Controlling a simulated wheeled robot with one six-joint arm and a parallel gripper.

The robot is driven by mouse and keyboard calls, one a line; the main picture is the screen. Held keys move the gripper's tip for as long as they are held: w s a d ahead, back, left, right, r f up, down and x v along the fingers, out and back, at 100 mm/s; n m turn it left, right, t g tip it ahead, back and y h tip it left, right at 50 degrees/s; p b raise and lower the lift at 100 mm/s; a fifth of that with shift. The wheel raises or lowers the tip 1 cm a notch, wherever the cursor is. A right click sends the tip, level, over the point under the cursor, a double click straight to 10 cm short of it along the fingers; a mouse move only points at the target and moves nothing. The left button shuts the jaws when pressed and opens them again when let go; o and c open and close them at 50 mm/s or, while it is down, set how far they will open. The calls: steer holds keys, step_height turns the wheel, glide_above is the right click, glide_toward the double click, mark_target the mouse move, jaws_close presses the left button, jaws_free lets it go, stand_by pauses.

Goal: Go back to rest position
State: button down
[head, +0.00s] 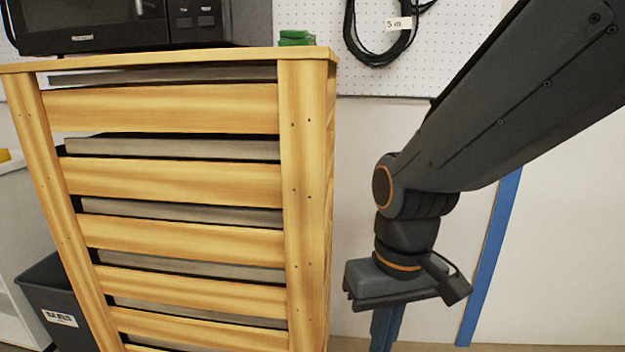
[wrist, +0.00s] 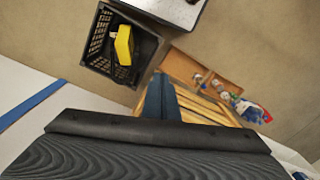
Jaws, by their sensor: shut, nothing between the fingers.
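My gripper (head: 386,328) hangs at the end of my arm on the right of the head view, pointing down. It is to the right of the wooden slatted stand (head: 180,172) and apart from it in the picture. Its blue fingers run out at the bottom edge of the head view. In the wrist view the fingers (wrist: 160,97) are together with nothing seen between them. The dark wrist body fills the lower part of that view.
A black microwave (head: 110,22) and small green items (head: 296,38) sit on the stand. A dark bin (head: 62,300) is at lower left. Black cable (head: 378,35) hangs on the pegboard. The wrist view shows a black crate (wrist: 103,50) holding a yellow object (wrist: 124,45), and bare floor.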

steer(key=s+d+r+m+p, duration=0.2)
steer(key=d+r+p, duration=0.7)
steer(key=p, duration=1)
steer(key=shift+s+r+m+h, duration=0.2)
steer(key=shift+r+m+h, duration=0.15)
steer(key=shift+r, duration=1.75)
